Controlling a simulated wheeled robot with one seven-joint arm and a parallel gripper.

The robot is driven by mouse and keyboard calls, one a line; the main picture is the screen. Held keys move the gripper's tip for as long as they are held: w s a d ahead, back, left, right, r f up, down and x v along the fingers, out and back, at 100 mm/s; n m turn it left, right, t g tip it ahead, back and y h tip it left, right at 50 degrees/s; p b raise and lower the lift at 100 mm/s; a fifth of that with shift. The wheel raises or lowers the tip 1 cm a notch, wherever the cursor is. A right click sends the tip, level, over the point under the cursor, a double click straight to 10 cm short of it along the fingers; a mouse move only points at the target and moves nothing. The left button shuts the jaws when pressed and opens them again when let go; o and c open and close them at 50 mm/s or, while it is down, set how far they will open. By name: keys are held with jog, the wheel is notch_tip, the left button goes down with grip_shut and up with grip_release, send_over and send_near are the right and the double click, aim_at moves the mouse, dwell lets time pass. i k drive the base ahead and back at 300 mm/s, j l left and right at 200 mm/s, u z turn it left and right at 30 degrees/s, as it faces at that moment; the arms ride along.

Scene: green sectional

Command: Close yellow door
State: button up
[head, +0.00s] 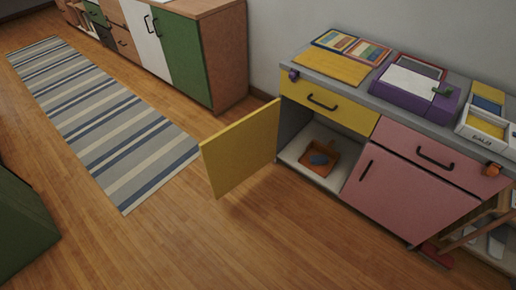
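The yellow door (240,150) stands wide open on the low cabinet at the right. It swings out to the left from the cabinet's left edge, over the wood floor. The open compartment (295,151) behind it has a pale floor. An orange tray (329,168) with a blue-grey item in it lies inside. Above is a shut yellow drawer (335,106) with a dark handle. The door's own handle is not visible. My gripper is not in view.
A pink door (410,195) and pink drawer (440,155) beside the compartment are shut. Books and boxes, including a purple box (400,92), lie on the grey top. A striped rug (95,115) lies at left. A green object (22,225) stands lower left. Floor before the door is clear.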

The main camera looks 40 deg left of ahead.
aim_at(233, 155)
jog(key=j+z, duration=0.15)
jog(key=j, duration=0.95)
jog(key=k+j+z, duration=0.2)
jog(key=j, duration=3.35)
jog(key=k+j+z, duration=0.15)
jog(key=z, duration=0.15)
jog(key=k+z, duration=0.3)
